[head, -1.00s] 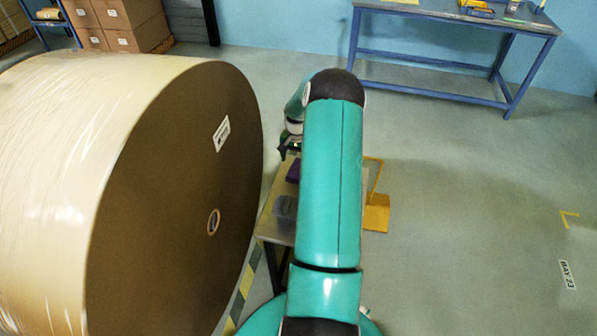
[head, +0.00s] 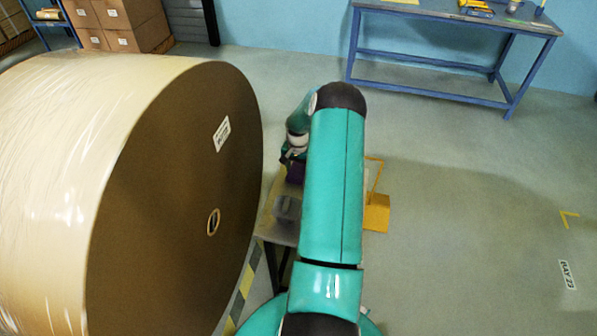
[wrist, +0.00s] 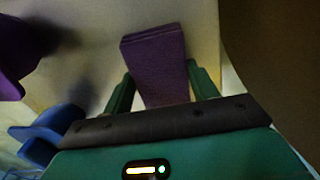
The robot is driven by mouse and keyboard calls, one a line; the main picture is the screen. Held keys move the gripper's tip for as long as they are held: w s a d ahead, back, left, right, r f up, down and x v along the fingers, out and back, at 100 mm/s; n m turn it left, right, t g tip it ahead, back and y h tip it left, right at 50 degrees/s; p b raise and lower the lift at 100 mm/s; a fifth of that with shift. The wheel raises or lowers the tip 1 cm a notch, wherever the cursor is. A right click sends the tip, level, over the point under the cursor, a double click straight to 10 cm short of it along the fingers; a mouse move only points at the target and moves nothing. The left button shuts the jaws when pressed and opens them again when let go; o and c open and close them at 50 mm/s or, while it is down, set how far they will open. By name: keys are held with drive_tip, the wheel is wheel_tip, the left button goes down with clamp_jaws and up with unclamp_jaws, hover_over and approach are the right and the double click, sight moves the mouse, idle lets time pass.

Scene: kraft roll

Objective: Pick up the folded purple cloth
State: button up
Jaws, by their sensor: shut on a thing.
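The folded purple cloth (wrist: 157,60) is a flat-sided, layered block in the wrist view. My gripper (wrist: 160,88) has one green finger on each side of it and is shut on it. In the head view my gripper (head: 291,157) is small, left of my teal arm, above the small table (head: 268,228). Only a dark purple patch of the cloth (head: 295,174) shows there, just below the gripper. Whether the cloth still touches the table cannot be told.
A huge kraft roll (head: 175,190) stands close on the left of the small table. A grey, see-through-looking container (head: 287,208) sits on the table. A yellow piece (head: 376,212) is at its right. A blue bench (head: 440,70) stands behind.

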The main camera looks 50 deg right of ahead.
drive_tip(key=shift+r, duration=0.15)
drive_tip(key=shift+r, duration=0.55)
drive_tip(key=s+a+r, duration=0.8)
drive_tip(key=a+r, duration=0.3)
drive_tip(key=shift+s+r, duration=0.25)
drive_tip(key=shift+r, duration=0.05)
drive_tip(key=shift+o, duration=0.8)
drive_tip(key=shift+c, duration=0.4)
drive_tip(key=shift+s+a, duration=0.1)
